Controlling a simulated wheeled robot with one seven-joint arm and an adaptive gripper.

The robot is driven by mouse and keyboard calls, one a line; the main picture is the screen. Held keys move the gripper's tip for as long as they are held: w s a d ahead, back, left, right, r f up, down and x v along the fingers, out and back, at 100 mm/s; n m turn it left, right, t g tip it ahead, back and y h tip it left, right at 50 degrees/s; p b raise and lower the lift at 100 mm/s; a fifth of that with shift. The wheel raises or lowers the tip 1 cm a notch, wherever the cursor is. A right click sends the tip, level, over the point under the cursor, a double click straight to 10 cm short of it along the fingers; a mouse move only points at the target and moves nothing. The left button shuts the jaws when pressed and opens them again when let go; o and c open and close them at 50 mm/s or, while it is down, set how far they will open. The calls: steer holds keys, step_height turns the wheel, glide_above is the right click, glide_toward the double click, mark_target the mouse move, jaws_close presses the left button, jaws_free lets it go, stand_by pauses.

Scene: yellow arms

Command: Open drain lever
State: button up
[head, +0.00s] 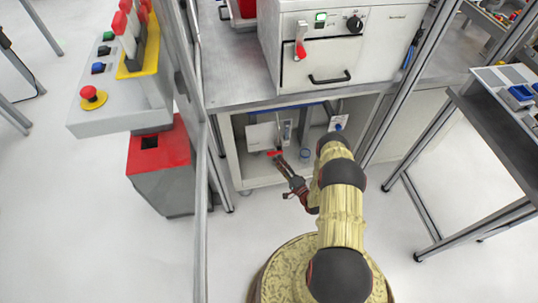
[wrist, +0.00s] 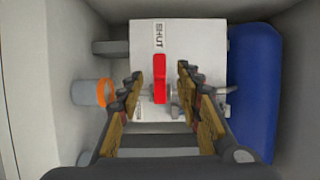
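The drain lever is a red handle (wrist: 160,78) standing upright in the middle of the wrist view, in front of a pale box (wrist: 203,45) with a "SHUT" label (wrist: 158,40). My gripper (wrist: 160,85) is open, with one finger on each side of the lever and visible gaps between. I cannot tell how far the fingertips reach past the handle in depth. In the head view my gripper (head: 279,160) reaches into the open cabinet under the counter, and a bit of red, likely the lever (head: 273,153), shows at its tip.
A blue container (wrist: 255,85) stands close on the right inside the cabinet. A pipe with an orange ring (wrist: 105,92) is on the left. The cabinet walls are near on both sides.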

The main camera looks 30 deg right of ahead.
mark_target(272, 155)
steer(key=w, duration=0.2)
steer(key=w+b, duration=0.1)
steer(key=w, duration=0.1)
steer(key=w+b, duration=0.1)
steer(key=w, duration=0.2)
steer(key=shift+a+f, duration=0.1)
steer(key=shift+a, duration=0.3)
steer(key=shift+w+b, duration=0.3)
steer(key=shift+w, duration=0.1)
steer(key=shift+c, duration=1.2)
jaws_close()
